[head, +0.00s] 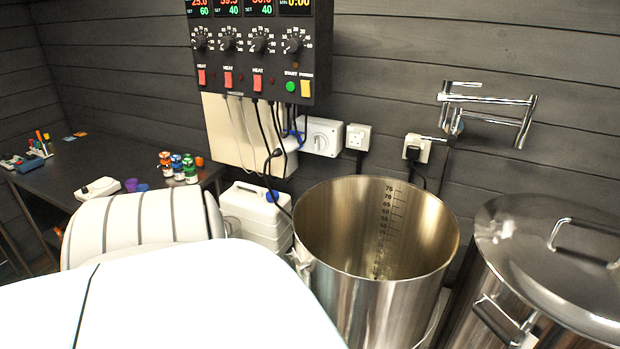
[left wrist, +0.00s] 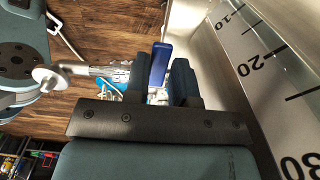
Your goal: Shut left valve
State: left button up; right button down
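In the left wrist view a blue lever (left wrist: 160,65) stands close to the fingers of my left gripper (left wrist: 177,85). Whether the fingers touch it or how far apart they are is unclear. Bright metal and light blue parts, partly hidden, lie beside the lever. In the head view the open steel pot (head: 370,300) stands in the middle, with a volume scale inside. The lidded steel pot (head: 530,240) stands at its right. No valve lever shows in the head view, and neither gripper is seen there. My white body covers the lower left.
A steel wall (left wrist: 285,90) marked with numbers rises close to the right of my left gripper. A bent metal pipe (left wrist: 85,70) is at its left. A control box (head: 255,60) and a folding tap (head: 490,105) are on the wall. A white canister (head: 255,215) stands left of the open pot.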

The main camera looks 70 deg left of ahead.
pick_arm(q)
jog(key=o, duration=0.3)
notch_tip(320, 180, up, 14)
jog(key=shift+f, duration=0.1)
dwell(0.4)
dwell(0.4)
jog(key=w+d+f+t+h, duration=0.1)
jog(key=d+f+t+h, duration=0.1)
jog(key=d, duration=1)
jog(key=w+d+r+n+t, duration=0.1)
jog(key=d+r+n+t, duration=0.1)
jog(key=d, duration=0.4)
jog(key=w+d+r+n+t, duration=0.2)
jog(key=d+r+t, duration=0.2)
jog(key=d, duration=0.2)
jog(key=w+d+r+n+t+h, duration=0.1)
jog(key=w+d+r+n+t, duration=0.1)
jog(key=d, duration=0.4)
jog(key=shift+d+r+n+t+p, duration=0.3)
jog(key=shift+r+n+t, duration=0.1)
jog(key=shift+r+t, duration=0.15)
